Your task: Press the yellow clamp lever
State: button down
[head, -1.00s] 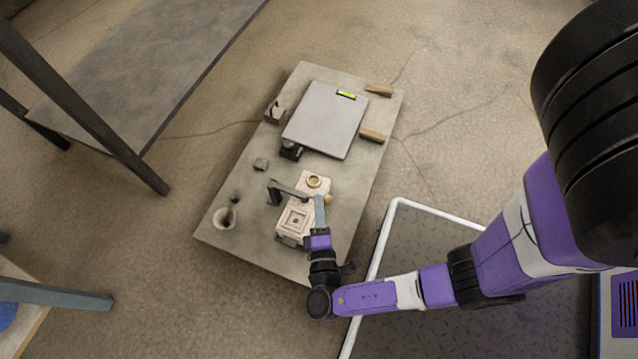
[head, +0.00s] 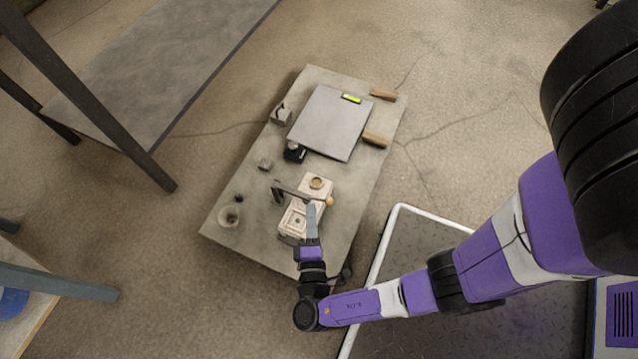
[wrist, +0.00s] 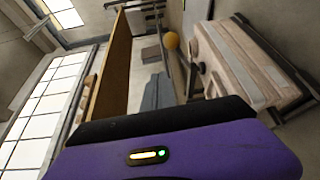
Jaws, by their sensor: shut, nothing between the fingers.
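The clamp lever shows as a small yellow knob (head: 330,202) at the right side of a pale two-part block (head: 289,229). In the wrist view the yellow knob (wrist: 171,40) is beyond my fingers, left of the block (wrist: 235,62); its arm is too small to make out clearly. My gripper (head: 311,206) is shut and empty, with its grey fingers over or beside the block, a little left of the knob in the head view. A gap shows between fingers and knob. In the wrist view the gripper (wrist: 158,80) points toward the knob.
A long bench (head: 165,80) stands at left.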

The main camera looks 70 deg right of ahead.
jog(key=s+a+f, duration=0.1)
jog(key=a+f, duration=0.1)
jog(key=a, duration=0.4)
jog(key=shift+b, duration=0.35)
jog(key=shift+s+f, duration=0.1)
